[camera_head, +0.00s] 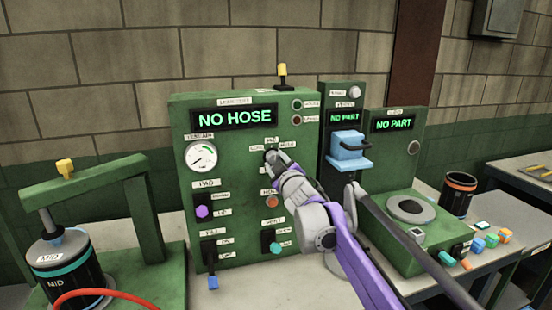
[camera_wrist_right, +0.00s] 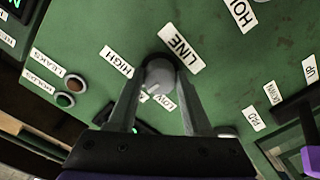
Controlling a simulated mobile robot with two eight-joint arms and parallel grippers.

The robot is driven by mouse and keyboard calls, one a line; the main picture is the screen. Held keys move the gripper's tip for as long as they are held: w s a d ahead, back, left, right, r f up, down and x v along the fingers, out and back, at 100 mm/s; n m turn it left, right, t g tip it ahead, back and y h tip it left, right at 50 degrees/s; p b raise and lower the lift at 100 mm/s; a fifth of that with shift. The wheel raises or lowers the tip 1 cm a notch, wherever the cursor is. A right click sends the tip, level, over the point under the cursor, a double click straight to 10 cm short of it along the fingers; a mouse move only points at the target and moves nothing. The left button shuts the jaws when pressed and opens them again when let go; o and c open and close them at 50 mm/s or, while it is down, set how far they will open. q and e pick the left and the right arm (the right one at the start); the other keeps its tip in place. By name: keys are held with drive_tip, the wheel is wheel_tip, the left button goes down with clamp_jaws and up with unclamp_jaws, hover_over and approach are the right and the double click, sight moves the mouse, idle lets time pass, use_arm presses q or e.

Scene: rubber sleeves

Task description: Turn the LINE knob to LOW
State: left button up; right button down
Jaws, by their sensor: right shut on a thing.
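The green tester panel (camera_head: 183,120) stands at the middle of the head view, with NO HOSE lit on its display (camera_head: 234,116). My right gripper (camera_head: 271,156) reaches the panel's upper middle. In the right wrist view its two fingers (camera_wrist_right: 160,80) are closed around the round grey LINE knob (camera_wrist_right: 157,72). The LINE label (camera_wrist_right: 181,48), the HIGH label (camera_wrist_right: 118,62) and the LOW label (camera_wrist_right: 163,102) surround the knob. I cannot clearly tell which label the knob's mark points at. In the head view the gripper mostly hides the knob. My left gripper is not in view.
Below the knob are an orange button (camera_head: 272,201), a teal knob (camera_head: 275,247) and a purple knob (camera_head: 202,211). A green press stand (camera_head: 95,182) with a dark MID canister (camera_head: 62,266) is at left. Another green unit (camera_head: 440,238) with small coloured pieces stands at right.

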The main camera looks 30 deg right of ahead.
drive_tip(key=n+p, duration=0.1)
drive_tip(key=n, duration=0.1)
drive_tip(key=n+p, duration=0.1)
drive_tip(key=n, duration=0.2)
drive_tip(key=shift+r+n, duration=0.2)
drive_tip(key=shift+n, duration=0.1)
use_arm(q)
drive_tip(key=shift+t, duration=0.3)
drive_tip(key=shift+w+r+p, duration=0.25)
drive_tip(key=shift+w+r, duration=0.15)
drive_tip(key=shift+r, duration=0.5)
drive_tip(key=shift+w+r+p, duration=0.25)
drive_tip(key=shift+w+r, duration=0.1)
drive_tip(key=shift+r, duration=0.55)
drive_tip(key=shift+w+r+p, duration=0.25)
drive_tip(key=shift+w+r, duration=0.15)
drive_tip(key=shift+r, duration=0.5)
use_arm(e)
drive_tip(key=shift+n, duration=2.1)
drive_tip(key=shift+f, duration=0.1)
drive_tip(key=shift+c, duration=1.6)
unclamp_jaws()
use_arm(q)
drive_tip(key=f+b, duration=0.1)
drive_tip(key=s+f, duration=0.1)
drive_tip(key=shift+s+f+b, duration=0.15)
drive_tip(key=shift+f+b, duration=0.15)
drive_tip(key=shift+b, duration=0.1)
use_arm(e)
drive_tip(key=v, duration=1.1)
